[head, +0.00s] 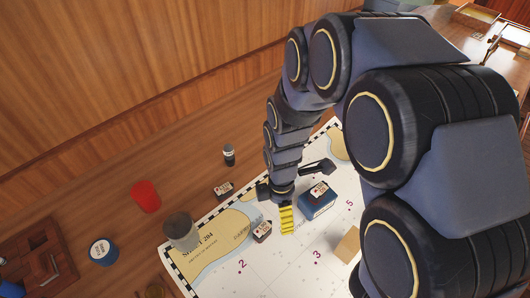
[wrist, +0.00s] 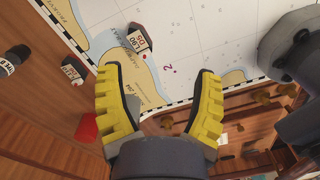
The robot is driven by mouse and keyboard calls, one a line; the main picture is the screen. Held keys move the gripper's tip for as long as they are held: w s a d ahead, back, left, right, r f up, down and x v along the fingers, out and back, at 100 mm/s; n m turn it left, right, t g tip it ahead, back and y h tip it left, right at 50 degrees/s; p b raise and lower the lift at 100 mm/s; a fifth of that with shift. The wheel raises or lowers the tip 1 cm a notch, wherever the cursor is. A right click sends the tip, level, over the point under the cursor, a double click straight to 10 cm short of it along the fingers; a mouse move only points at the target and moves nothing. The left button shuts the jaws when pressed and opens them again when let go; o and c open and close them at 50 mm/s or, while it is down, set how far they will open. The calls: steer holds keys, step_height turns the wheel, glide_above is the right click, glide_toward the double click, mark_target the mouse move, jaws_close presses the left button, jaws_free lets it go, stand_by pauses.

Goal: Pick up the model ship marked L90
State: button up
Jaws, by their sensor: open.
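The model ship marked L90 (wrist: 134,41) is small, with a dark hull and a white label. It lies on the chart beyond my fingertips in the wrist view, left of centre. In the head view, a small dark ship with a white label (head: 262,232), which looks like the same one, lies on the chart just left of my gripper (head: 287,219); its mark is too small to read there. In the wrist view my gripper (wrist: 160,84) has its yellow fingers wide apart with nothing between them. The ship is apart from both fingers.
A similar labelled ship (head: 223,190) sits near the edge of the chart (head: 270,270). A blue box (head: 318,203) lies on the chart right of my gripper. A grey cup (head: 181,231), a red cylinder (head: 146,196) and a dark bottle (head: 229,155) stand to the left.

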mark_target(263, 229)
steer(key=a+f+n, duration=0.1)
steer(key=f+n, duration=0.1)
steer(key=w+a+f+n, duration=0.1)
steer(key=f, duration=0.1)
steer(key=a+f+n, duration=0.1)
steer(key=f+n, duration=0.1)
steer(key=shift+w+a+f+n, duration=0.15)
steer(key=shift+w+n, duration=0.1)
steer(key=shift+n, duration=0.05)
steer(key=shift+w+a+f+n, duration=0.1)
steer(key=shift+a+f+n, duration=0.1)
steer(key=shift+f+n, duration=0.35)
steer(key=shift+w+f, duration=0.1)
steer(key=shift+f, duration=3.65)
steer(key=shift+c, duration=0.3)
jaws_close()
